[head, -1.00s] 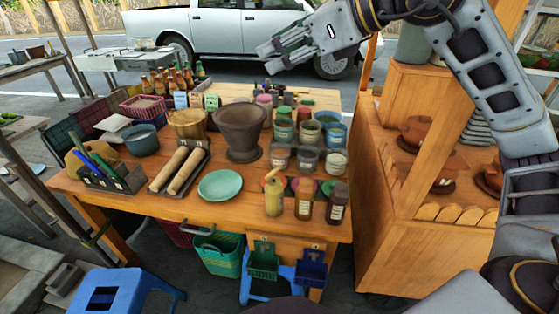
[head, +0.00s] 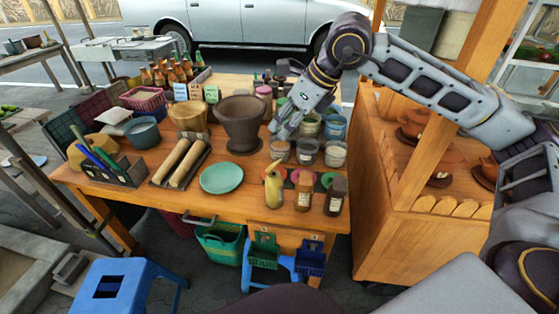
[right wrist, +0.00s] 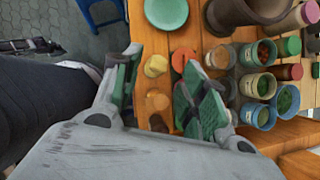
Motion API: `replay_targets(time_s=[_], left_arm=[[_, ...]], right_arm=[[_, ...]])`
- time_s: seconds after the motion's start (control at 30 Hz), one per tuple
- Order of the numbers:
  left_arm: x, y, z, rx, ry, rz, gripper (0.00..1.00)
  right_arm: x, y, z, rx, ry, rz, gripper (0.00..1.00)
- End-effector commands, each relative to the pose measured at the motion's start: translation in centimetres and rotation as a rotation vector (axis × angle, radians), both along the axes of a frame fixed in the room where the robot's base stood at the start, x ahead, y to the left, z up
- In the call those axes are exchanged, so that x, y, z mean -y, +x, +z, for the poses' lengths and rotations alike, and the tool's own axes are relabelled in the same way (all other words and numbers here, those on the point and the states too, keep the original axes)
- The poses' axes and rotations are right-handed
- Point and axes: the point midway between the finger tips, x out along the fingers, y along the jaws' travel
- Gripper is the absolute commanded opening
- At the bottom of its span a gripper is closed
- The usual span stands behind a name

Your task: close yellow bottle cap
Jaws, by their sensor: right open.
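The yellow bottle (head: 274,191) stands upright near the front edge of the wooden table, leftmost of three small bottles. A yellow piece sits tilted at its top; I cannot tell whether this is its cap. The yellow bottle also shows in the right wrist view (right wrist: 155,66), between my open fingers in the picture. My right gripper (head: 280,131) is open and empty, above and behind the bottle, over the glass jars. Its green-padded fingers also show in the right wrist view (right wrist: 160,72). My left gripper is not in view.
An amber bottle (head: 303,191) and a dark bottle (head: 335,197) stand right of the yellow one. A red disc (right wrist: 184,59) lies behind it. A teal plate (head: 221,178) and a brown mortar (head: 241,125) are to the left. Several jars stand behind.

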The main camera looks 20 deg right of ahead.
Motion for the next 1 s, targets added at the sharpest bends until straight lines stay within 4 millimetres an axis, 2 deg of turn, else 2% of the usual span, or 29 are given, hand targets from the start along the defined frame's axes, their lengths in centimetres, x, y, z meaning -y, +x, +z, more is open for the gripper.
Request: replay_targets(time_s=[0.1, 0.27, 0.63, 1.0], left_arm=[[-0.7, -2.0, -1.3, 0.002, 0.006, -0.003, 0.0], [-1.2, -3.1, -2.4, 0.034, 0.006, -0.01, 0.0], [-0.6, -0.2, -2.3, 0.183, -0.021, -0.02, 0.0], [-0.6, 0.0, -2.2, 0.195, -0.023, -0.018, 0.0]], right_arm=[[0.5, -0.2, -1.0, -0.04, -0.015, -0.015, 0.43], [1.2, -0.5, -1.3, -0.071, -0.031, -0.031, 0.43], [2.2, -1.3, -1.8, -0.121, -0.068, -0.057, 0.43], [2.3, -1.4, -1.9, -0.125, -0.069, -0.064, 0.43]])
